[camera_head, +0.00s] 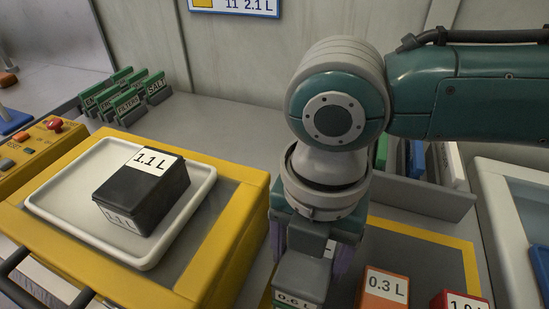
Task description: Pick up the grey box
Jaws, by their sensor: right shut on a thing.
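My right gripper (309,262) points down at the lower middle, with its arm coming in from the right. It is shut on a small grey box (301,276) with a 0.6 L label on its front. The bottom of the box is cut off by the picture edge, so I cannot tell whether it is lifted or resting. My left gripper is not in view.
A black 1.1 L box (145,190) sits on a white tray (50,205) on a yellow machine. An orange 0.3 L box (383,288) and a red box (457,300) stand right of the gripper. Green label holders (125,95) stand behind.

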